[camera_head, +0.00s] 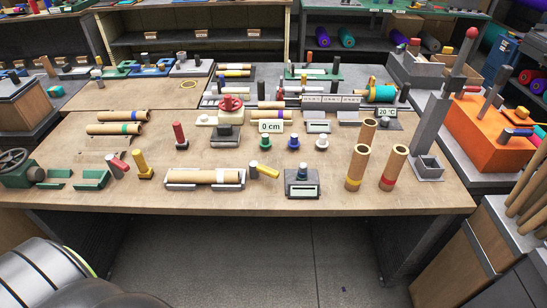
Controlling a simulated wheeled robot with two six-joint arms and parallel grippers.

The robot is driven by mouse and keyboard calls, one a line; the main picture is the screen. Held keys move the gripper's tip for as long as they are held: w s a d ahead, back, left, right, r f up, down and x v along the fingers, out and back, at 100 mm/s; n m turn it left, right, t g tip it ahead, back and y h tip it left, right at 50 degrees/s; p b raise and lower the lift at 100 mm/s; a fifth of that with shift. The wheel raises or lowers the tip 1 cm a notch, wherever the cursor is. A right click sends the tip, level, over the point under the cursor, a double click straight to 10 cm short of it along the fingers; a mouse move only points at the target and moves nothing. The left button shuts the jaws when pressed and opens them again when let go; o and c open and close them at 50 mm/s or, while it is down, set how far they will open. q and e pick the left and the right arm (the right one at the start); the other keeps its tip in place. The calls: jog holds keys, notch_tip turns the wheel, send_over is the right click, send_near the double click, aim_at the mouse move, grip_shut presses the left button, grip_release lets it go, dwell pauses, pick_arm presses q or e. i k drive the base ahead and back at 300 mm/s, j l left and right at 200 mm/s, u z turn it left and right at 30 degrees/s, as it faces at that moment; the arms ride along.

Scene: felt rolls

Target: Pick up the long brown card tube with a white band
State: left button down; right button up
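A long brown card tube (195,176) lies level in a grey cradle (180,187) near the front middle of the wooden table. A pale, whitish band seems to show toward its right part, though it is small in this view. Other brown tubes carry coloured bands: one with a blue band (102,129) and one with a green band (110,116) lie at the left. One with a yellow band (358,165) and one with a red band (394,165) stand upright at the right. Neither of my grippers is in view.
A yellow-handled tool (141,165) stands left of the cradle, and a dark box with a display (302,185) stands right of it. A red-wheeled device (228,120) is behind. The table's front strip (270,205) is clear. A grey post (430,140) rises at the right.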

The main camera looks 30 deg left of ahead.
aim_at(202, 177)
jog(key=k+u, duration=0.1)
jog(key=u, duration=1.3)
